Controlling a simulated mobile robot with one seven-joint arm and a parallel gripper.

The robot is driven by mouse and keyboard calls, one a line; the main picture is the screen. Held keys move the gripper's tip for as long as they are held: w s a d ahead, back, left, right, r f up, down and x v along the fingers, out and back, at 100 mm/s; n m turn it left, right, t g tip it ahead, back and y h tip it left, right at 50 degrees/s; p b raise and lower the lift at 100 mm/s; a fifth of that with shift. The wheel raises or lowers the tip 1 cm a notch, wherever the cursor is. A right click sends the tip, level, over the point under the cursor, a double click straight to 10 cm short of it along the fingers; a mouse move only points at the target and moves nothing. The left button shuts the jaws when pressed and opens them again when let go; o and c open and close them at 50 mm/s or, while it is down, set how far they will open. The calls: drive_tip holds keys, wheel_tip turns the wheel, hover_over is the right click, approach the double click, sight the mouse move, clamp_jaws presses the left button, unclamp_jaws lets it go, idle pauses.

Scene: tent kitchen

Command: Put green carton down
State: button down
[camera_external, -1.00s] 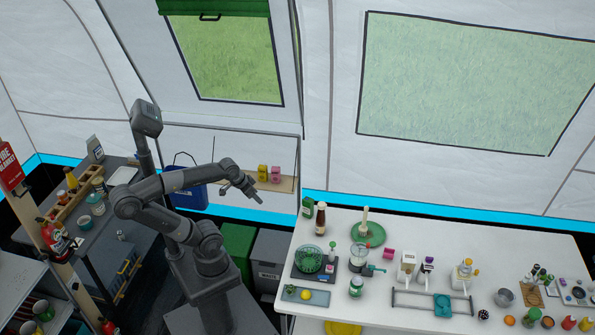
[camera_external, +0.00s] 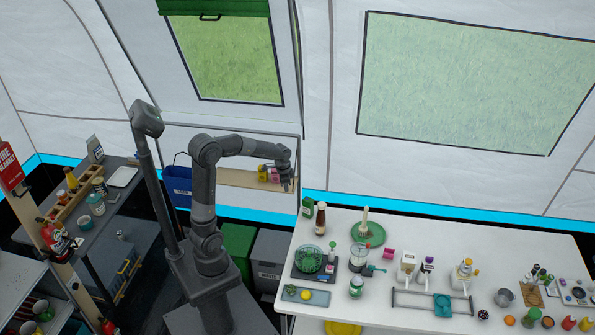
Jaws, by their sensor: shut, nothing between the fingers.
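A small green carton (camera_external: 308,206) stands upright at the back left corner of the white table (camera_external: 480,235). My gripper (camera_external: 289,187) points down, a little above and left of the green carton in the picture. It is shut and empty, and it appears apart from the carton. The fingertips are small in this view, and the depth between them and the carton is hard to judge.
A brown bottle (camera_external: 321,218) stands right beside the green carton. A yellow carton (camera_external: 262,173) and a pink carton (camera_external: 275,174) sit on a wooden shelf (camera_external: 225,178) behind my forearm. A green plate (camera_external: 369,236) lies farther right on the table.

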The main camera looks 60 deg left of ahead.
drive_tip(key=shift+m+g, duration=0.7)
drive_tip(key=shift+m, duration=0.2)
drive_tip(key=shift+w+a+f, duration=0.1)
drive_tip(key=shift+w+f, duration=1.3)
drive_tip(key=shift+f, duration=1.55)
drive_tip(key=shift+w+a+f, duration=0.15)
drive_tip(key=shift+w+f, duration=1.2)
drive_tip(key=shift+f, duration=1.65)
drive_tip(key=shift+w+a+f, duration=0.1)
drive_tip(key=shift+w+f, duration=1.3)
drive_tip(key=shift+f, duration=1.55)
drive_tip(key=w+d, duration=0.2)
drive_tip(key=w, duration=0.1)
drive_tip(key=w+d, duration=0.5)
drive_tip(key=w, duration=0.2)
drive_tip(key=shift+d, duration=0.25)
drive_tip(key=shift+s, duration=0.1)
